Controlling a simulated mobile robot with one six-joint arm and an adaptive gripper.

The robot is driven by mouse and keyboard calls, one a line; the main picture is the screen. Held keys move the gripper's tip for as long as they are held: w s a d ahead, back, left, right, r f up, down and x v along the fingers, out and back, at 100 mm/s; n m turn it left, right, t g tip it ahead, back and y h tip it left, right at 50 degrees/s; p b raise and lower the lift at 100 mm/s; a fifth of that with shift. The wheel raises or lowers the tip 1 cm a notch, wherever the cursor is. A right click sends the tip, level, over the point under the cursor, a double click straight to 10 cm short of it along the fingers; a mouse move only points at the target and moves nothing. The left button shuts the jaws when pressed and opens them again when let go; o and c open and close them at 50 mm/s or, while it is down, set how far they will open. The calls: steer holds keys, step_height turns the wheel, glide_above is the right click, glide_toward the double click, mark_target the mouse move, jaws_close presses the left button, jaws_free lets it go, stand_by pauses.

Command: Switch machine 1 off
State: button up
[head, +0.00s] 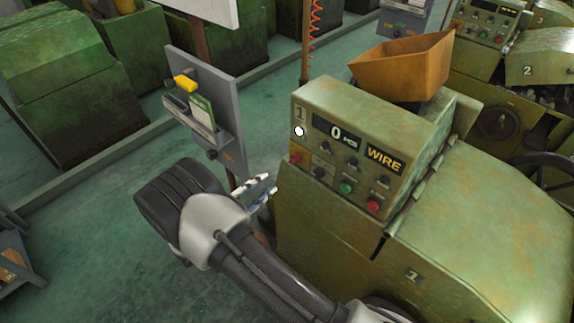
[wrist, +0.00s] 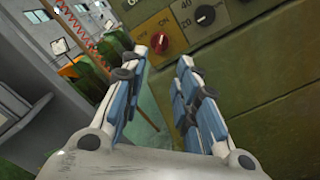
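Machine 1 (head: 470,240) is a worn green machine with a sloped control panel (head: 330,155) in the head view. At the panel's lower left is a red rotary switch (head: 295,158), with an "OFF" mark beside it in the wrist view (wrist: 166,38). Which way the switch points is too small to tell. A white lamp (head: 299,131) sits above it, and the display (head: 337,132) reads 0 PCS. My gripper (head: 272,186) is left of and below the panel corner.
Near the switch are black knobs (head: 319,172), a green button (head: 346,187) and a red button (head: 373,205). A grey board on a post (head: 205,110) stands close behind my gripper. An orange hopper (head: 405,70) tops the machine. Machine 2 (head: 545,60) is at the right.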

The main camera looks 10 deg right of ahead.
mark_target(292, 162)
steer(key=x, duration=1.1)
steer(key=shift+c, duration=0.4)
jaws_close()
